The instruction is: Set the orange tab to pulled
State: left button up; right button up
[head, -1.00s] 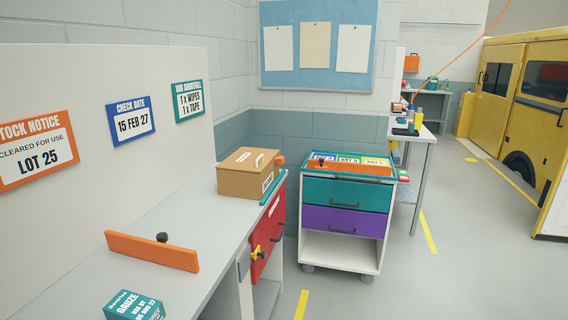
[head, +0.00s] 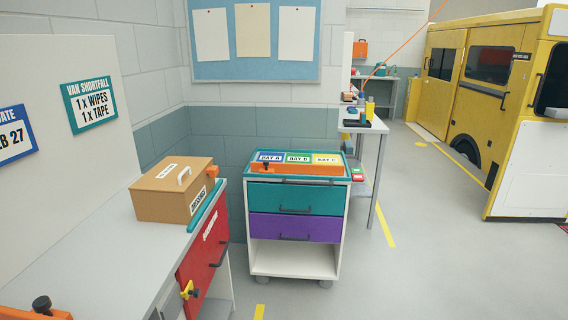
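A small orange piece (head: 212,171), which looks like the orange tab, shows at the right rear edge of a brown cardboard box (head: 160,207) on the grey counter. It is too small to tell which position it is in, or whether it is fixed to the box or stands behind it. Two other orange parts are in view: a bar with a black knob (head: 297,168) along the cart's top, and another bar (head: 30,313) at the bottom left, cut off by the picture edge. Neither of my grippers is in view.
The counter (head: 90,262) has a red drawer front (head: 203,257) with a yellow catch. A cart (head: 295,230) with teal and purple drawers stands to its right. A side table (head: 370,125) and a yellow van (head: 480,100) are farther back. The floor at right is clear.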

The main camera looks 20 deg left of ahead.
aim_at(213, 172)
jog(key=z, duration=0.4)
jog(key=i, duration=2.35)
jog(key=u, duration=1.55)
jog(key=i, duration=0.75)
jog(key=u, duration=0.7)
